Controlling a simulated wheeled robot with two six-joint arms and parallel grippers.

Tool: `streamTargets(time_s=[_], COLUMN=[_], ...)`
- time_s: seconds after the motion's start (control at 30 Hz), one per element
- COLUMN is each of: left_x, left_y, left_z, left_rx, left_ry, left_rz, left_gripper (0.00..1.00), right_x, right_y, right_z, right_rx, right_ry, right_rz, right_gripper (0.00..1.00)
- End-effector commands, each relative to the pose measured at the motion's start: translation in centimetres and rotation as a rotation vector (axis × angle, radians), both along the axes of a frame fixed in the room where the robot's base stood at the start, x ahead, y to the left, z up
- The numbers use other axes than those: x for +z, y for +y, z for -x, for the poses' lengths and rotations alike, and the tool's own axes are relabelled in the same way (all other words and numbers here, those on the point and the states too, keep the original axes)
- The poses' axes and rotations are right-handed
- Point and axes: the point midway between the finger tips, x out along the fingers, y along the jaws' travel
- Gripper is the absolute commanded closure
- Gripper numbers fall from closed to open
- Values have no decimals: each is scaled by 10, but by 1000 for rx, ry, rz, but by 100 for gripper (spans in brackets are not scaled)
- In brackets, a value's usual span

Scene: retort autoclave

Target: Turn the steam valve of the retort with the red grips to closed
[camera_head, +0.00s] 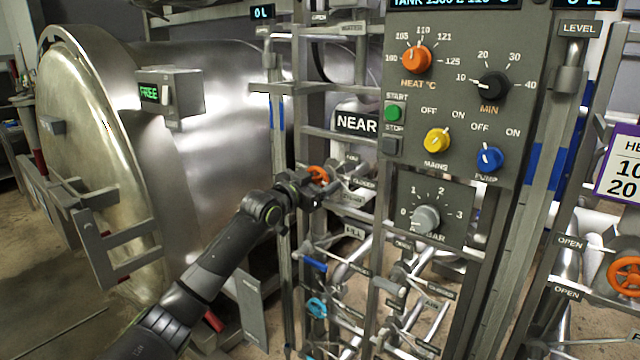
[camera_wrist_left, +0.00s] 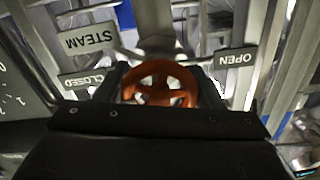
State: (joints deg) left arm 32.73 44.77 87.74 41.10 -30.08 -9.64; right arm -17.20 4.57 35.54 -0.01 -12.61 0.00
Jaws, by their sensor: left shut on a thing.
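The orange steam valve handwheel (camera_head: 319,175) sits on the pipework left of the control panel, beside the big steel retort (camera_head: 215,110). My left gripper (camera_head: 308,188) is at this wheel. In the left wrist view the spoked orange wheel (camera_wrist_left: 160,84) is between the two dark fingers (camera_wrist_left: 160,92), which are shut on it. A STEAM plate (camera_wrist_left: 88,40) is above left of it, a CLOSED plate (camera_wrist_left: 88,80) to the left and an OPEN plate (camera_wrist_left: 236,59) to the right. The wheel's lower part is hidden by the gripper body. My right gripper is in neither view.
The control panel (camera_head: 455,130) with knobs stands right of the wheel. A vertical post (camera_head: 283,230) is close to my left wrist. Blue valve handles (camera_head: 316,307) and pipes lie below. Another orange wheel (camera_head: 626,276) is at the far right.

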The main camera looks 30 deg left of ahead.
Motion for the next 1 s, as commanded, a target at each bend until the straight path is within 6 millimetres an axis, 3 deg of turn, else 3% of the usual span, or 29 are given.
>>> streamTargets(time_s=[0.57, 0.6, 0.73, 1.0], left_x=[-4, -4, -3, -1], left_y=[1, 1, 1, 0], left_z=[0, 0, 0, 0], left_rx=[1, 1, 1, 1], left_ry=[6, 7, 4, 1], left_rz=[-33, -32, -31, -30], left_gripper=[61, 35, 18, 17], right_x=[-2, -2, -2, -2], right_y=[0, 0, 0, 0], right_z=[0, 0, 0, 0], right_rx=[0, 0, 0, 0], right_ry=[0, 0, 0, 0], right_rz=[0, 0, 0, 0], right_gripper=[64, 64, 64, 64])
